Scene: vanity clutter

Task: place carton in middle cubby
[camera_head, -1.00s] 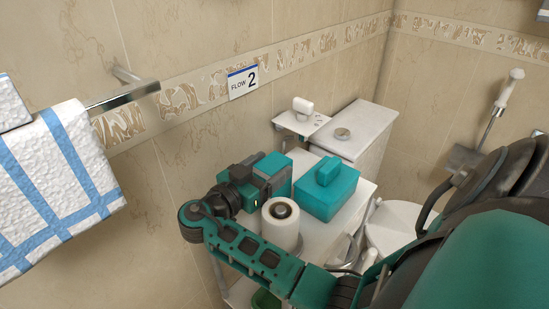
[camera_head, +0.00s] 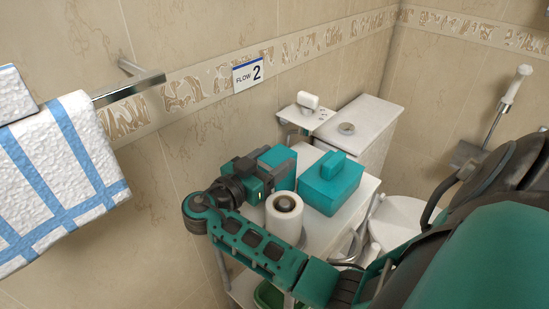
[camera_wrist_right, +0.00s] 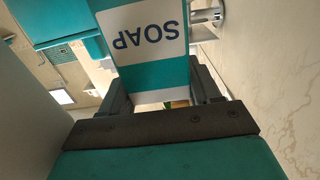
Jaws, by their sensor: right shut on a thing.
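My right gripper (camera_head: 262,178) is shut on a teal and white carton (camera_wrist_right: 150,40). In the right wrist view the carton's white panel reads SOAP upside down, with the dark fingers on either side of it. In the head view the carton (camera_head: 286,181) is at the end of my right arm, just behind the paper roll and left of the teal lidded box; the gripper partly covers it. Whether it touches anything below cannot be told. No middle cubby can be made out in either view. My left gripper is not in view.
A white cart (camera_head: 362,192) carries a white paper roll (camera_head: 284,222) and a teal lidded box (camera_head: 331,184). A towel hangs on a rail (camera_head: 128,90) at left. A green bin (camera_head: 268,294) sits low.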

